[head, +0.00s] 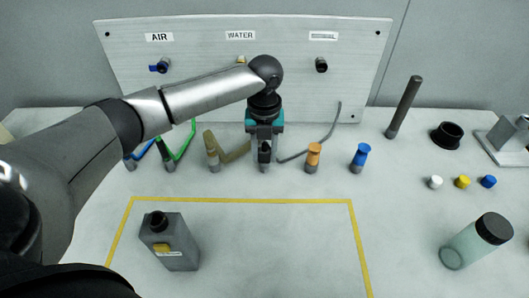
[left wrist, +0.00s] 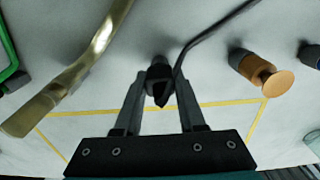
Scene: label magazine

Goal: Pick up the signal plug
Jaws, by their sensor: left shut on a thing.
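The dark signal plug (head: 265,158) stands upright in the row of plugs at the middle of the table, with a thin grey cable running from it to the right and up. My left gripper (head: 264,145) comes down on it from above, with its fingers shut around the plug's upper part. In the left wrist view the two fingers (left wrist: 160,88) close in on the dark plug (left wrist: 160,72). The fingers hide part of the plug, and I cannot tell whether its foot is clear of its seat. My right gripper is not in view.
An olive plug (head: 211,148) stands close to the left and an orange one (head: 313,157) to the right, then a blue one (head: 361,157). A panel (head: 200,38) with labelled ports stands behind. A grey canister (head: 180,245) stands in the yellow-taped area, otherwise clear.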

